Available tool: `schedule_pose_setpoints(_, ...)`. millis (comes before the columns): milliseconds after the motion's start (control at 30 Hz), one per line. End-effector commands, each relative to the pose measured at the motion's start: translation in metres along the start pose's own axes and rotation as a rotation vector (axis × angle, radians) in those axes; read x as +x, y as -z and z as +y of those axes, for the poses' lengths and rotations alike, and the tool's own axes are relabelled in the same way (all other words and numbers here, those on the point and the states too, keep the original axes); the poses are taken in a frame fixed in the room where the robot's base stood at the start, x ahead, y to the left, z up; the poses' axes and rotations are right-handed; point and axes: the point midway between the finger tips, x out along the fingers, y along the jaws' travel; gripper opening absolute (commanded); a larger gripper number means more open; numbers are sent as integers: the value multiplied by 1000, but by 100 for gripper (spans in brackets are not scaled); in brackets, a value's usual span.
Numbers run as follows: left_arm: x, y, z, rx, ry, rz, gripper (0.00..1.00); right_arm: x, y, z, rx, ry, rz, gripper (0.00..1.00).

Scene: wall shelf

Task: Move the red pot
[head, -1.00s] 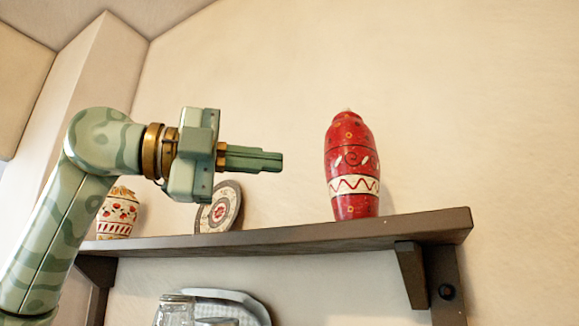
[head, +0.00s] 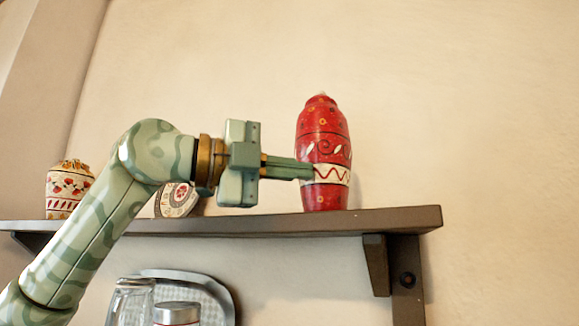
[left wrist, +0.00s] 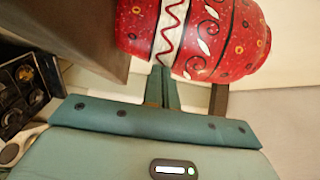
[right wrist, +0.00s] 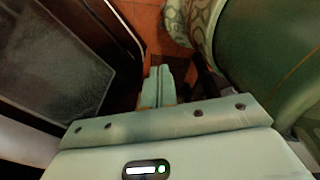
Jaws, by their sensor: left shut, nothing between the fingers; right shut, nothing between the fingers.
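The red pot (head: 322,135), tall with a white zigzag band, stands upright on the wooden shelf (head: 340,222) near its right end. My left gripper (head: 310,171) is shut and empty, its fingertips at the pot's left side by the white band. In the left wrist view the pot (left wrist: 210,38) lies just beyond the shut fingertips (left wrist: 160,72); whether they touch it I cannot tell. My right gripper (right wrist: 158,72) is shut and empty, low down and away from the shelf; it does not show in the head view.
A small patterned pot (head: 69,188) stands at the shelf's left. A decorated plate (head: 176,200) is partly hidden behind my left arm. Below are a glass jar (head: 131,300) and a metal tray (head: 205,290). The shelf is clear right of the red pot up to its end.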

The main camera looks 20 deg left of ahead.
Motion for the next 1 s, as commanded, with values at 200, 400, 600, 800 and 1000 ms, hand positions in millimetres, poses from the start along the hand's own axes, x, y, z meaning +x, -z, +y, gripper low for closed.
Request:
schedule_pose_setpoints(200,13,-14,-4,-4,-2,0,0,-11,2,2,-1,-2,1,0)
schedule_pose_setpoints(400,42,-42,-5,-3,-1,1,0,-31,4,3,-1,-3,3,0)
schedule_pose_setpoints(600,50,-51,-1,1,1,-1,0,-33,4,5,-3,-6,2,0)
schedule_pose_setpoints(800,50,-51,0,1,1,-1,0,-32,3,7,-4,-8,1,0)
schedule_pose_setpoints(1000,48,-53,-1,0,1,0,0,-33,4,7,-4,-8,2,0)
